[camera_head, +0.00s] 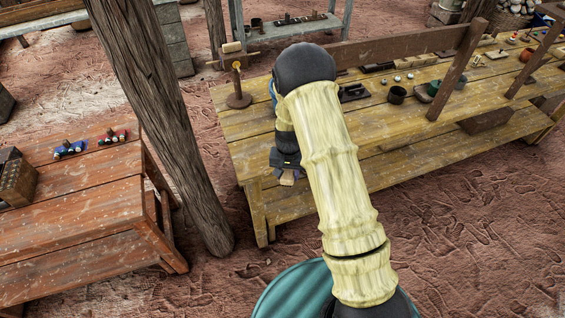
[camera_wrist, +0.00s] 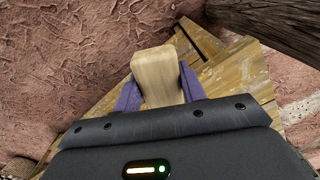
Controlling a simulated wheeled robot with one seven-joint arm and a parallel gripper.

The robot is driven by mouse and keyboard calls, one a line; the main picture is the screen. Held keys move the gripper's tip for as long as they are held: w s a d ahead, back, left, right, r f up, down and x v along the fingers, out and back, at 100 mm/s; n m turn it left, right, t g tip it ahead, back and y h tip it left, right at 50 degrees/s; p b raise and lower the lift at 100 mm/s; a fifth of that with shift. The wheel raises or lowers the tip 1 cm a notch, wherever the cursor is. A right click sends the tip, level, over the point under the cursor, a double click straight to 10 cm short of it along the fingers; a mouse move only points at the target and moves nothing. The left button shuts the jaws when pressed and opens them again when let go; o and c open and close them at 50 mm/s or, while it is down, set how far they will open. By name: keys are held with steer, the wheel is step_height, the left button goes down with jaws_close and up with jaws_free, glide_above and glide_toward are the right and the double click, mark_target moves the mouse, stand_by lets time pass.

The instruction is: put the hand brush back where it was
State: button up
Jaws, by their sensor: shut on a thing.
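My gripper (camera_wrist: 155,92) is shut on the light wooden hand brush (camera_wrist: 155,70); the purple fingers press on its two sides in the wrist view. The bristles do not show. In the head view my gripper (camera_head: 287,174) hangs at the left end of the yellow wooden workbench (camera_head: 375,165), and a small piece of the brush (camera_head: 287,182) shows below it. In the wrist view the bench (camera_wrist: 232,75) lies beneath the brush. I cannot tell whether the brush touches the bench.
A tree trunk (camera_head: 158,110) stands left of the bench. A red-brown table (camera_head: 75,220) with small coloured items is further left. A wooden stand (camera_head: 238,98) is on the bench's back left corner. Dark bowls (camera_head: 397,95) and small tools lie along its back.

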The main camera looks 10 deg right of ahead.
steer(key=w+d+n, duration=0.3)
steer(key=d, duration=0.2)
steer(key=shift+w+d, duration=0.35)
steer(key=shift+w, duration=0.05)
